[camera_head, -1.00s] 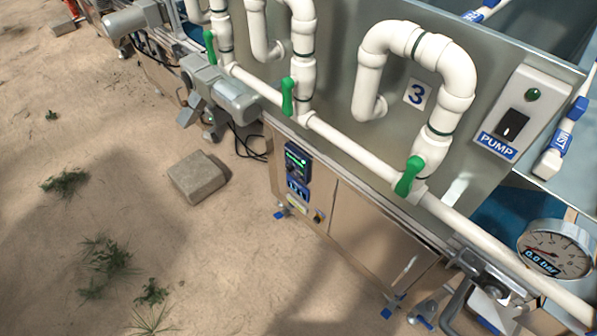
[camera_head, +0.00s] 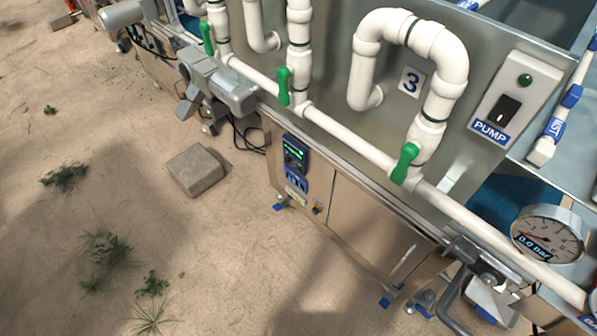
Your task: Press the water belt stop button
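A small dark control panel (camera_head: 295,155) with a lit green display is set in the tan front of the machine. A blue label (camera_head: 296,183) is under it, and a small dark knob or switch (camera_head: 318,208) with a yellow patch is lower right. I cannot make out which control is the water belt stop button. A grey box with a green round button or lamp (camera_head: 525,80), a black rocker switch (camera_head: 505,109) and a PUMP label (camera_head: 490,132) is at the upper right. Neither gripper shows in the head view.
White pipes with green valve handles (camera_head: 404,163) run along the machine's top edge. A gauge (camera_head: 548,238) reads 0.0 bar. A grey motor (camera_head: 218,85) juts out at the left. A stone block (camera_head: 196,170) lies on otherwise mostly open sand.

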